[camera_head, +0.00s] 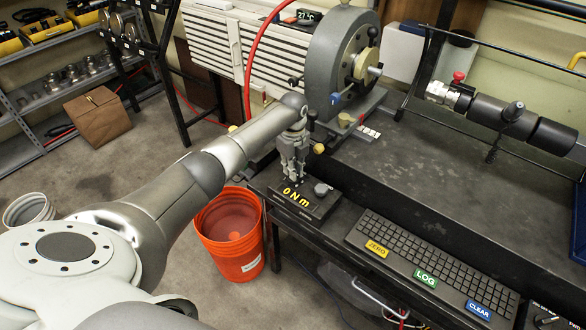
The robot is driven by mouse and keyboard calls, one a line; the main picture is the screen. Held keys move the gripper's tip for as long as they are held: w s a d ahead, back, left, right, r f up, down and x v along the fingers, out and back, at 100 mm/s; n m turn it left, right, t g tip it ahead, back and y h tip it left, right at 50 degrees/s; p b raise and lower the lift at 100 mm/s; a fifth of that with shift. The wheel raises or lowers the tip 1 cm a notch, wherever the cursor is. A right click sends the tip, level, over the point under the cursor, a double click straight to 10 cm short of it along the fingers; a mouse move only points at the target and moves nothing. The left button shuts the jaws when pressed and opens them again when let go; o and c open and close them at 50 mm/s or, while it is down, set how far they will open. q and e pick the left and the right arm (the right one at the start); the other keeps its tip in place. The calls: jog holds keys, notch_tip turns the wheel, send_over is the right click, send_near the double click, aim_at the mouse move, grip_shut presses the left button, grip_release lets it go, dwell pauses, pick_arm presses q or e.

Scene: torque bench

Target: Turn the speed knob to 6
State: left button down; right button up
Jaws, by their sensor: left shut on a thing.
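My left gripper (296,177) points down at the back of a small black display box (318,211) that reads "0 Nm" in yellow. Its fingers are shut on what looks like the speed knob. The knob is mostly hidden by the fingertips, and I cannot read its scale or pointer. A separate round grey knob (322,189) stands on the right of the same box, apart from the fingers. My right gripper is not in view.
The grey torque machine (329,65) stands behind the gripper. A keyboard (432,262) with YELLOW-, green- and blue-labelled keys lies to the right. An orange bucket (229,232) is on the floor below my left arm. The dark bench top (430,165) has bare room at right.

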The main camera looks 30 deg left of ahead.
pick_arm(q)
jog(key=shift+r, duration=0.1)
jog(key=c, duration=1.5)
grip_release()
notch_tip(320, 180, up, 12)
